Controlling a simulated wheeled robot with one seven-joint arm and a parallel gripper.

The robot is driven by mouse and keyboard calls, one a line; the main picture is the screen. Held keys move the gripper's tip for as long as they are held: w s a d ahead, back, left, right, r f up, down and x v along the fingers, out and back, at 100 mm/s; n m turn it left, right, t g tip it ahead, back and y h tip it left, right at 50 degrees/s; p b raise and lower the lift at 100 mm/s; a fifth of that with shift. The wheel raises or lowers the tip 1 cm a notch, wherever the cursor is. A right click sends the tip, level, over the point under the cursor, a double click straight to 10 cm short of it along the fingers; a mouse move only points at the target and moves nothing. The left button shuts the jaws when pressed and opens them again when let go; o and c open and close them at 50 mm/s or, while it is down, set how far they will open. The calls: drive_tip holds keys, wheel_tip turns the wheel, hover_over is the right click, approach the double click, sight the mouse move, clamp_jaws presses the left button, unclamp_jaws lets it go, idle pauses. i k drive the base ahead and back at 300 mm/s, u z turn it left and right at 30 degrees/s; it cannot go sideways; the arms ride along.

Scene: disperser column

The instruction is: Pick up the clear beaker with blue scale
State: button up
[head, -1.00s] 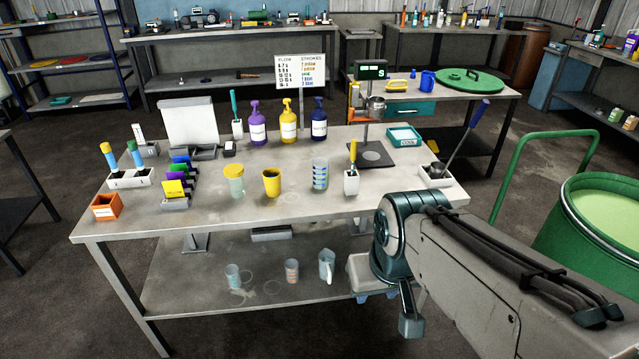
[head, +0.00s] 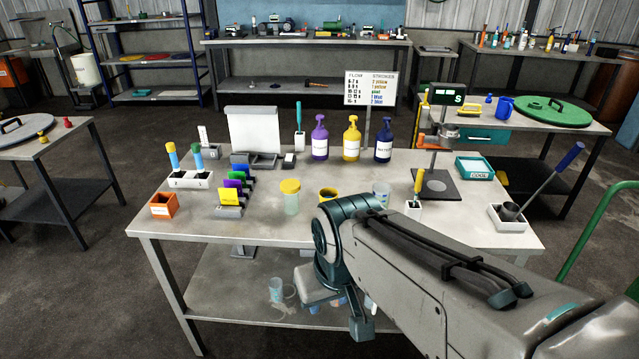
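A clear beaker with blue markings (head: 381,191) stands upright on the near worktable (head: 275,222); my arm hides its lower part. Another clear beaker (head: 276,290) with faint bluish marks stands on the table's lower shelf (head: 220,292). I cannot tell for sure which of the two has the blue scale. Other vessels on that shelf are mostly hidden behind my arm. My arm crosses the lower right of the view, in front of the table. My gripper does not show.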

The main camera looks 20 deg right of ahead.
sight(381, 190)
drive_tip(key=u, duration=0.15)
drive_tip(key=i, duration=0.6)
drive_tip(key=z, duration=0.75)
drive_tip(key=i, duration=0.65)
drive_tip(key=z, duration=0.8)
